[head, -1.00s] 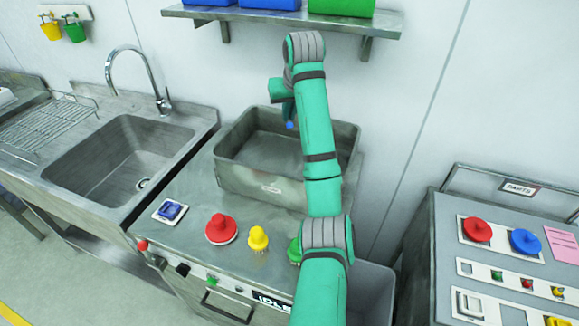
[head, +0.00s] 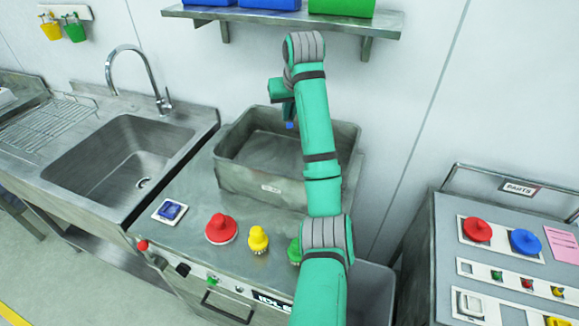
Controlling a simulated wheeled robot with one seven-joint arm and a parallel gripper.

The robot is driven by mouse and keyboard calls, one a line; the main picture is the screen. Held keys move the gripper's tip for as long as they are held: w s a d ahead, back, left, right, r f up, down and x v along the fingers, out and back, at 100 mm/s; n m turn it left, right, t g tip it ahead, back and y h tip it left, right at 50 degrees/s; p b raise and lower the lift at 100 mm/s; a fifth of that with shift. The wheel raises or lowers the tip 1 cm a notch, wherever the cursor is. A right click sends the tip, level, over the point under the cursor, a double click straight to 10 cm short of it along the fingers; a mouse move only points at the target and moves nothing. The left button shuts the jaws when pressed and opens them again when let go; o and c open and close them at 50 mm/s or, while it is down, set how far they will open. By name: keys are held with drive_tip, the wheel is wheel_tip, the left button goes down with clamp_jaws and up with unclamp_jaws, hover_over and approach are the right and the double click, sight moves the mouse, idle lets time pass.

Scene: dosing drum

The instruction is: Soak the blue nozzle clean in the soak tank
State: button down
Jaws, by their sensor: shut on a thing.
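The blue nozzle (head: 290,124) shows as a small blue tip below my gripper (head: 288,112), which is shut on it. My gripper holds it above the right part of the soak tank (head: 262,188), a grey open metal basin at the back of the counter. The nozzle's upper part and the fingertips are mostly hidden by the gripper and the angle. I cannot tell how far the nozzle is from the tank floor. My arm covers the tank's right side.
On the counter in front of the tank stand a blue button (head: 170,211), a red knob-shaped part (head: 220,228), a yellow one (head: 258,239) and a partly hidden green one (head: 294,251). A sink (head: 120,160) lies left, a shelf (head: 285,16) above, a parts cart (head: 500,255) right.

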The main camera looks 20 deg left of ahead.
sight(289, 119)
drive_tip(key=shift+r, duration=0.1)
drive_tip(key=shift+r, duration=1.9)
drive_tip(key=shift+s, duration=0.1)
